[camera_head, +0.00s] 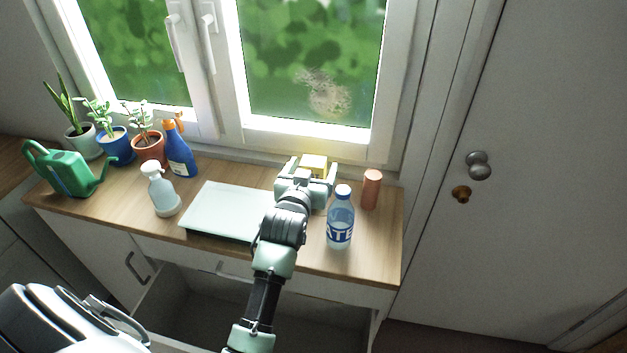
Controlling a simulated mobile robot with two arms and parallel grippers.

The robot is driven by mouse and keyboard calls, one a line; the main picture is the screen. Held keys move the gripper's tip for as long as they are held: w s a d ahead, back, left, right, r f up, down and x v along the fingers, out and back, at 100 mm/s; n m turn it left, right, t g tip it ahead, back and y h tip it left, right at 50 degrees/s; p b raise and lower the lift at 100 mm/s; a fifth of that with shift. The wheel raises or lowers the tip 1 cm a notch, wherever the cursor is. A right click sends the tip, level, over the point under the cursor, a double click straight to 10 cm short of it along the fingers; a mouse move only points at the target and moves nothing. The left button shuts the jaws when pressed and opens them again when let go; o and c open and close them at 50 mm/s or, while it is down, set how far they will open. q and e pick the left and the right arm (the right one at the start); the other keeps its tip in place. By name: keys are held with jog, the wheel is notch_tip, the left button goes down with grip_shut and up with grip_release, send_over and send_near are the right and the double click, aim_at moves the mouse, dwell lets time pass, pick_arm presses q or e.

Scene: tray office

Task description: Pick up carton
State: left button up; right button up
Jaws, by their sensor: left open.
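A small yellow box (315,161), which looks like the carton, stands near the back of the wooden counter by the window. My left gripper (311,168) reaches over the counter with its fingers apart, one on either side of the box in this view. The gripper's body hides the lower part of the box, so I cannot tell whether the fingers touch it. My right gripper is not in view.
A water bottle (340,220) and a brown-red cylinder (371,189) stand close right of my arm. A pale flat tray (215,208) lies left. Spray bottles, potted plants and a green watering can (68,172) stand farther left. An open drawer (190,312) is below.

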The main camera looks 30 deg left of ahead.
pick_arm(q)
jog(key=shift+w+a+f, duration=0.15)
jog(key=shift+w+a, duration=0.05)
jog(key=shift+w, duration=0.35)
jog(key=shift+w+f, duration=0.1)
jog(key=shift+w, duration=0.1)
jog(key=c, duration=1.8)
grip_shut()
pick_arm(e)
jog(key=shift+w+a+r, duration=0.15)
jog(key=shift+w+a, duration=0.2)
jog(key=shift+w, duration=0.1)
